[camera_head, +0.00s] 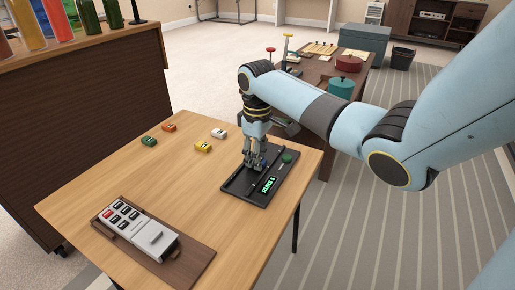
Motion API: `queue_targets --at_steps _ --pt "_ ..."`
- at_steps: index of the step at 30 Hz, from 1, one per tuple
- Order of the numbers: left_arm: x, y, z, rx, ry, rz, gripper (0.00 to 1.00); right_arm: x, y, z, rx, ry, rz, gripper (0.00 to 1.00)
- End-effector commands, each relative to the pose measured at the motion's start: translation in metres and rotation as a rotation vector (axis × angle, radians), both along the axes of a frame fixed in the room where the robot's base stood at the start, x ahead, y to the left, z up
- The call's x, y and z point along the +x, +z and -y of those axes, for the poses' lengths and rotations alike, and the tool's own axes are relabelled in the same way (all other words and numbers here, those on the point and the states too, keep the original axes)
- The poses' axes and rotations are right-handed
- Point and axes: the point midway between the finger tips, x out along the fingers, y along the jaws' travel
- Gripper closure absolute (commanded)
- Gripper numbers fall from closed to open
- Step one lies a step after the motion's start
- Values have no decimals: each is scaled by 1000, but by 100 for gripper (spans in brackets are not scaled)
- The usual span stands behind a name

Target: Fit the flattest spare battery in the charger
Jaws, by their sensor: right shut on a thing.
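Several small batteries lie loose on the wooden table: a green one (149,141), an orange one (169,127), a yellow one (203,146) and a white one (219,132). A black tray-like device (239,197) with a lit green display (269,185) and a green knob (287,158) lies at the table's right. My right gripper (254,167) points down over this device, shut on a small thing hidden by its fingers. A pale grey unit (155,238) with dark windows and one red one lies front left. I cannot tell which of these two is the charger. My left gripper is out of view.
The grey unit lies on a dark brown board (196,264). The table (120,180) is bare between the board and batteries. A bar counter (85,95) with bottles stands left. A brown table (325,100) with pots stands behind my right arm.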

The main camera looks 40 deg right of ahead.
Motion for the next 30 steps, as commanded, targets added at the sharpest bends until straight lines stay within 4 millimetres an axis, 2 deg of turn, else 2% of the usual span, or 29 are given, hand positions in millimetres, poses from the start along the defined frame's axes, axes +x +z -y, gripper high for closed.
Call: queue_targets --at_steps 12,13,19,27,30 --pt "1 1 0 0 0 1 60 0 0 0 0 0 0 100" --pt "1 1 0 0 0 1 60 0 0 0 0 0 0 73" --pt "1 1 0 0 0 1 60 0 0 0 0 0 0 47" --pt "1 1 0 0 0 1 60 0 0 0 0 0 0 47" --pt "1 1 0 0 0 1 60 0 8 0 -1 -1 0 47"
